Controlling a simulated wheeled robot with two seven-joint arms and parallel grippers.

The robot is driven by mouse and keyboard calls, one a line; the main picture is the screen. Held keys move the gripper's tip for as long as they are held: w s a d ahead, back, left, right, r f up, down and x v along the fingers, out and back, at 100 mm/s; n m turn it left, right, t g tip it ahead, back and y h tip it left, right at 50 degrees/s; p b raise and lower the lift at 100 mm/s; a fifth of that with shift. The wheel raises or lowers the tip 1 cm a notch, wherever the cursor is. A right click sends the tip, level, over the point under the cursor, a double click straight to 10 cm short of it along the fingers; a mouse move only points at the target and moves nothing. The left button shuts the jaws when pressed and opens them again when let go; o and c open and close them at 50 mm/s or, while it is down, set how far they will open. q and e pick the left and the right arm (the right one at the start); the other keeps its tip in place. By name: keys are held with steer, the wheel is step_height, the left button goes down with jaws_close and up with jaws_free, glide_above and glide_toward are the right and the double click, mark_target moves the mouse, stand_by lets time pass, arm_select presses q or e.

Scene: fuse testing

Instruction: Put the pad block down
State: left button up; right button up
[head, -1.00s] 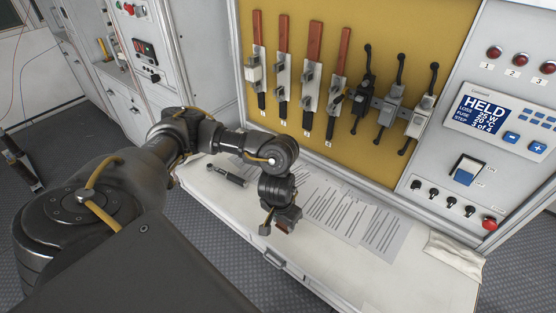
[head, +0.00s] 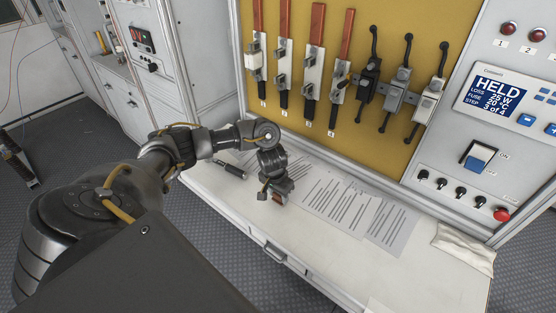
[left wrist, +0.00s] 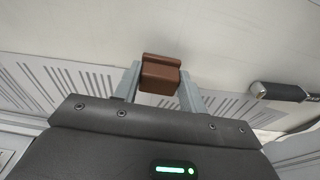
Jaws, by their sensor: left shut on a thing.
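The pad block (left wrist: 160,76) is a small brown block between the two grey fingers of my left gripper (left wrist: 160,88) in the left wrist view. The fingers are shut on it. In the head view my left gripper (head: 274,192) points down over the white bench top (head: 330,262), in front of the printed sheets. A bit of the brown block (head: 277,198) shows at the fingertips. I cannot tell whether the block touches the bench. My right gripper is not in view.
A dark-handled tool (head: 232,170) lies left of the gripper; its handle also shows in the left wrist view (left wrist: 278,92). Printed sheets (head: 340,208) lie behind and right. A folded cloth (head: 465,248) lies far right. A yellow panel (head: 300,110) with several fuse holders stands behind. The bench front is clear.

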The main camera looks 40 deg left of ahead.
mark_target(278, 199)
arm_select(q)
steer(key=f+p, duration=0.2)
steer(key=shift+w+a+f, duration=0.2)
steer(key=shift+f, duration=0.35)
steer(key=shift+s, duration=0.1)
steer(key=o, duration=1.1)
steer(key=shift+f, duration=0.15)
